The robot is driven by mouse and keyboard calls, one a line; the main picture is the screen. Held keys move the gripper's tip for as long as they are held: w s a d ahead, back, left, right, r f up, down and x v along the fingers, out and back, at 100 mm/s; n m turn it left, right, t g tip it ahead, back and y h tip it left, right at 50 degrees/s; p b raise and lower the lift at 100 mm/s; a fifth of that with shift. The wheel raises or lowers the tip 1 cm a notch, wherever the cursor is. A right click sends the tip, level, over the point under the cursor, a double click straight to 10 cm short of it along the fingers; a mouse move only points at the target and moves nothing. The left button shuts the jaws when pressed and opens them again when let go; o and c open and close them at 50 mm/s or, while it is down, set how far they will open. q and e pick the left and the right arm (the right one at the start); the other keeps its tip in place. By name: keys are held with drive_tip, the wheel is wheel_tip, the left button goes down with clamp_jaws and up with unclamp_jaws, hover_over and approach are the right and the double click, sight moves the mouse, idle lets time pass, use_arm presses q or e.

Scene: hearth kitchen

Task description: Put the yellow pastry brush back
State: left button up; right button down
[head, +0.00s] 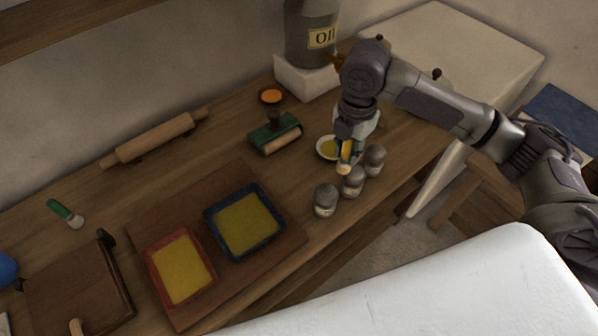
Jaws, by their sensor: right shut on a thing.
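My right gripper (348,143) reaches in from the right and points down over the wooden worktop. It is shut on the yellow pastry brush (346,150), whose yellow handle shows between the fingers, with a pale tip (343,169) below. The brush is roughly upright beside a small white dish (321,154) with yellow contents, in front of it in this view. I cannot tell whether the tip touches the worktop. My left gripper is not in view.
Several grey shakers (325,200) stand close to the brush. A green-handled brush (66,213), rolling pin (155,138), green roller tool (275,133), orange-filled bowl (271,97) and oil jar (311,35) are around. Red (150,267) and blue (212,231) trays sit on a board (146,204).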

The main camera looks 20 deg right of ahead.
drive_tip(key=w+a+f+p, duration=0.1)
drive_tip(key=w+a+f, duration=0.1)
drive_tip(key=a+f, duration=0.1)
drive_tip(key=w+a+f+p, duration=0.1)
drive_tip(key=w+a+f, duration=0.1)
drive_tip(key=a+f, duration=0.1)
drive_tip(key=w+a+f+p, duration=0.1)
drive_tip(key=w+a+f, duration=0.1)
drive_tip(key=a+f, duration=0.1)
drive_tip(key=shift+w+f, duration=0.25)
drive_tip(key=shift+f, duration=0.55)
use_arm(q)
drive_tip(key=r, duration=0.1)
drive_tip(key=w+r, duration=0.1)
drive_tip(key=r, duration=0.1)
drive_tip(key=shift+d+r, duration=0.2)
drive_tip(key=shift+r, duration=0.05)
use_arm(e)
drive_tip(key=shift+f, duration=0.1)
drive_tip(key=shift+f, duration=0.1)
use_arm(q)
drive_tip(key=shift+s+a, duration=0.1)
use_arm(e)
drive_tip(key=c, duration=0.9)
unclamp_jaws()
drive_tip(key=shift+c, duration=0.2)
